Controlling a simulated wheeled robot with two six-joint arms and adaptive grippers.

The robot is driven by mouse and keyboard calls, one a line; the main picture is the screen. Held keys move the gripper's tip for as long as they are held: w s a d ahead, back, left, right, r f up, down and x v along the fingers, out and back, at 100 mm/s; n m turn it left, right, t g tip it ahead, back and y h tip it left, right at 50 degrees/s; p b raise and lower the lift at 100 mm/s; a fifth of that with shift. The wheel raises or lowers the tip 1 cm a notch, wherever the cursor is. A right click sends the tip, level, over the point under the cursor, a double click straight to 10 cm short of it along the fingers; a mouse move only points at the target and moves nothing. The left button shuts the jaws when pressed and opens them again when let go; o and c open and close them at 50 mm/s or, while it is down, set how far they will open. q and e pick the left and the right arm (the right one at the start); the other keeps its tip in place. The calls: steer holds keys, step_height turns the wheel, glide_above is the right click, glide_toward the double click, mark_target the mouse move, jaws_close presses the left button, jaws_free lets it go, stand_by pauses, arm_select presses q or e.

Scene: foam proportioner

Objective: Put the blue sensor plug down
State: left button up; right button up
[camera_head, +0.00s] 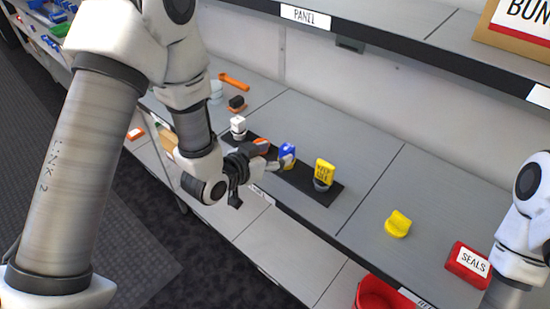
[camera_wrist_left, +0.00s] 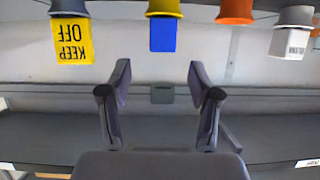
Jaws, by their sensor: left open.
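The blue sensor plug (camera_head: 288,152) stands upright on the dark strip (camera_head: 318,190) on the shelf. In the left wrist view, which is upside down, the blue plug (camera_wrist_left: 162,36) sits on a yellow base. My left gripper (camera_head: 268,160) is open and empty, just on the near left side of the blue plug. In the wrist view the open fingers (camera_wrist_left: 158,95) are spread, with the plug beyond their tips and apart from them. My right gripper is out of view; only part of that arm shows at the right.
A yellow "KEEP OFF" piece (camera_head: 325,172) and a white plug (camera_head: 238,125) stand on the strip either side. An orange base (camera_wrist_left: 235,10) is beside the blue plug. A yellow part (camera_head: 397,224) and red "SEALS" box (camera_head: 468,264) lie to the right. An upper shelf (camera_head: 375,42) overhangs behind.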

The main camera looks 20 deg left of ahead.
mark_target(283, 151)
arm_select(q)
steer(key=p+x, duration=0.1)
steer(key=x, duration=0.2)
steer(key=p+x, duration=0.1)
steer(key=x, duration=0.2)
steer(key=shift+w+a+f, duration=0.15)
steer(key=shift+w+f, duration=0.1)
steer(key=shift+f, duration=0.05)
steer(key=shift+w+f, duration=0.15)
steer(key=shift+w, duration=0.05)
steer(key=shift+s, duration=0.1)
jaws_close()
